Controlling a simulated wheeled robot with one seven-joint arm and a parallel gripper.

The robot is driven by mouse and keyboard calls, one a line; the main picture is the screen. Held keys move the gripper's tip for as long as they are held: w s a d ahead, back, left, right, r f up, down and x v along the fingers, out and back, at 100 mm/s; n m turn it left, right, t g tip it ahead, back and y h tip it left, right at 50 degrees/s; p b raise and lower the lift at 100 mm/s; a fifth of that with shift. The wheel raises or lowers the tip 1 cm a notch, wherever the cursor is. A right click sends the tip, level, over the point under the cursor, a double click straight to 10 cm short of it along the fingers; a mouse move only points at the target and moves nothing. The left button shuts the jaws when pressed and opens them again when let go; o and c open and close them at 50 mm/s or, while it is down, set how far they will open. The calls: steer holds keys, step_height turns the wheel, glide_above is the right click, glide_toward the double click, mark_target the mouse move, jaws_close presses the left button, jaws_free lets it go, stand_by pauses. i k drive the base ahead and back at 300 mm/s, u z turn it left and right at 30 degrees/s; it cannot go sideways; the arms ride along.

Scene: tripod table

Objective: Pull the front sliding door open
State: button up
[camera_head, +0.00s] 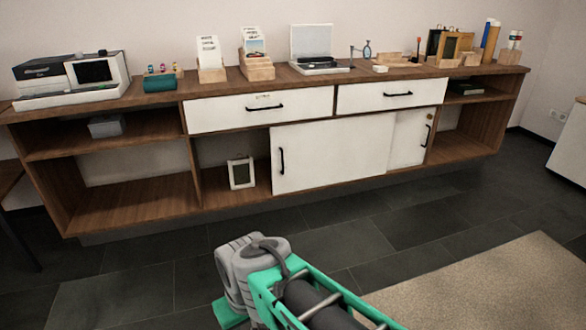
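The front sliding door (340,153) is a white panel in the lower middle of a long wooden sideboard. Its black vertical handle (282,161) is near its left edge. A second white door (408,138) shows to its right, set behind it, with its own black handle (427,136) at its right edge. An open bay shows left of the front door. My green and grey arm reaches in from the bottom, well short of the sideboard. A green part at its end, apparently my gripper (228,315), is apart from the door; its fingers cannot be made out.
Two white drawers (260,107) sit above the doors. A small picture frame (242,173) stands in the bay left of the front door. A cash register (75,78) and card displays stand on top. Dark tiled floor and a beige rug (490,285) lie in front.

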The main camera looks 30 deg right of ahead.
mark_target(315, 154)
steer(key=z, duration=0.8)
steer(key=i, duration=1.3)
steer(key=u, duration=0.85)
steer(key=i, duration=0.45)
steer(key=u, duration=0.4)
